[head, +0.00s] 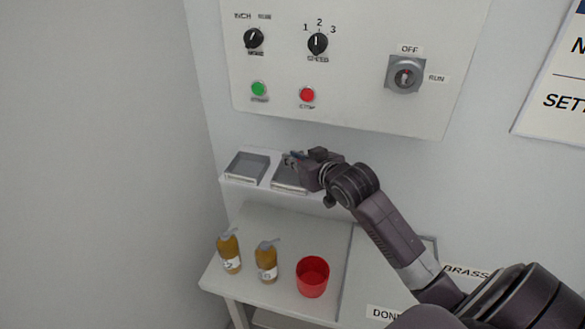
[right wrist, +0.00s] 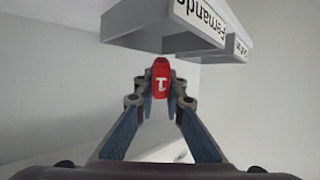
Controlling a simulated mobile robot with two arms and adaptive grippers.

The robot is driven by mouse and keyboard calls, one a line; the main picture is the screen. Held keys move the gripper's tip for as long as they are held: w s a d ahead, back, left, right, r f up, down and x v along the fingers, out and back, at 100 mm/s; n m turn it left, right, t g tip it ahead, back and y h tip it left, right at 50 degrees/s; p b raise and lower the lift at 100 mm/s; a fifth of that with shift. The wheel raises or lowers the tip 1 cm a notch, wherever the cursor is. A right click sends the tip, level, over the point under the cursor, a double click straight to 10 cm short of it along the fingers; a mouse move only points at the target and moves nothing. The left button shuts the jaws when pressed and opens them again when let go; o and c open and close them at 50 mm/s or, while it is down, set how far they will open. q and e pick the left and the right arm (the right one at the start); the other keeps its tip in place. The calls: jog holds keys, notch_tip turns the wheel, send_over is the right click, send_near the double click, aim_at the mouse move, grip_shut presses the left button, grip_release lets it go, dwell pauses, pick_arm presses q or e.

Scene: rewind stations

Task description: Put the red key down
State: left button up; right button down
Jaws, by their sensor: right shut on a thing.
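My right gripper (head: 293,158) is over the right-hand tray (head: 287,183) of a small wall shelf in the head view. In the right wrist view the same gripper (right wrist: 161,92) is shut on the red key (right wrist: 161,76), which carries a white mark and sticks out beyond the fingertips. The key cannot be made out in the head view. The left-hand tray (head: 248,165) on the shelf looks empty. A pale block with an upside-down name label (right wrist: 210,14) is close above the key in the wrist view. My left gripper is not in view.
A control panel (head: 350,105) with knobs, a green button, a red button and an OFF/RUN switch (head: 405,75) hangs above the shelf. Below, a white table (head: 290,228) bears two amber bottles (head: 229,254) (head: 266,262) and a red cup (head: 313,277).

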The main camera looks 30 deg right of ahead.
aim_at(293, 179)
notch_tip(293, 179, down, 4)
jog(key=shift+w+a+r+p, duration=0.1)
jog(key=shift+r+p, duration=0.1)
jog(key=shift+p, duration=0.1)
jog(key=shift+f, duration=0.1)
jog(key=shift+f, duration=0.2)
jog(key=c, duration=2.3)
grip_release()
jog(key=shift+r, duration=0.15)
jog(key=b+v, duration=0.2)
jog(key=v, duration=1)
